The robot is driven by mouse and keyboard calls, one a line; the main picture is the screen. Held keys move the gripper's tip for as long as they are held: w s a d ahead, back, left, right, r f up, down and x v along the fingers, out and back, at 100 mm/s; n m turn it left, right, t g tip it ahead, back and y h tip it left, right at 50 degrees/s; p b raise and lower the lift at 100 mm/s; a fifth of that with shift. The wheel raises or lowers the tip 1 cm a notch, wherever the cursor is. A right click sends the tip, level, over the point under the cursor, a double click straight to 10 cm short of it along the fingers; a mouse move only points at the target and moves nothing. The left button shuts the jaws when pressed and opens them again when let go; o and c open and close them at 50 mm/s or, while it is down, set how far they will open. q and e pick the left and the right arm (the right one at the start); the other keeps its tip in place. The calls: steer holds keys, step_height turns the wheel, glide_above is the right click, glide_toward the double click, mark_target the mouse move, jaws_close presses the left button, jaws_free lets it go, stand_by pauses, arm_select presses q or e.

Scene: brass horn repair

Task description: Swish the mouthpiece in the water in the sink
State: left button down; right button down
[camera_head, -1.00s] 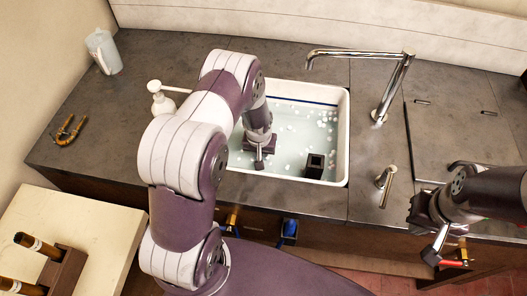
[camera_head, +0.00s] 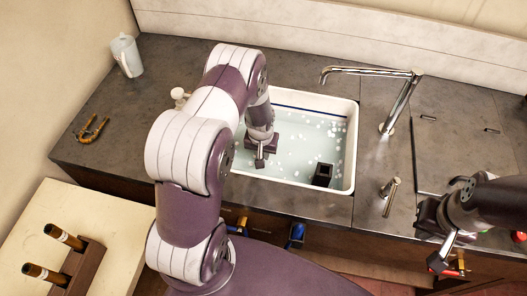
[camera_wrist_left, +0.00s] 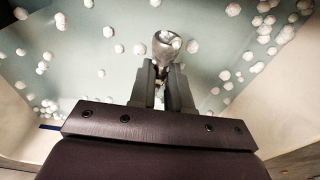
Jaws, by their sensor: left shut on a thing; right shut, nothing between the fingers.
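The white sink (camera_head: 353,150) is set in the dark counter and holds pale water (camera_head: 300,150) with white suds on it. My left gripper (camera_head: 259,163) reaches down into the sink at its left side. In the left wrist view the left gripper (camera_wrist_left: 163,85) is shut on the silver mouthpiece (camera_wrist_left: 167,45), whose round cup end points away from the fingers. In the head view the mouthpiece is too hidden to make out. My right gripper (camera_head: 440,258) is shut and empty, in front of the counter at the right.
A small dark open box (camera_head: 323,175) stands in the sink's near right corner. A chrome faucet (camera_head: 400,100) and a lever (camera_head: 390,194) are right of the sink. A white jug (camera_head: 127,56), a brass U-shaped piece (camera_head: 92,130) and a soap pump (camera_head: 180,94) are on the left.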

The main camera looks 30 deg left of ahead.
arm_select(q)
step_height(320, 180, up, 15)
steer(key=p, duration=1)
steer(key=shift+w+f, duration=0.2)
steer(key=shift+w, duration=0.25)
steer(key=shift+d+f, duration=0.1)
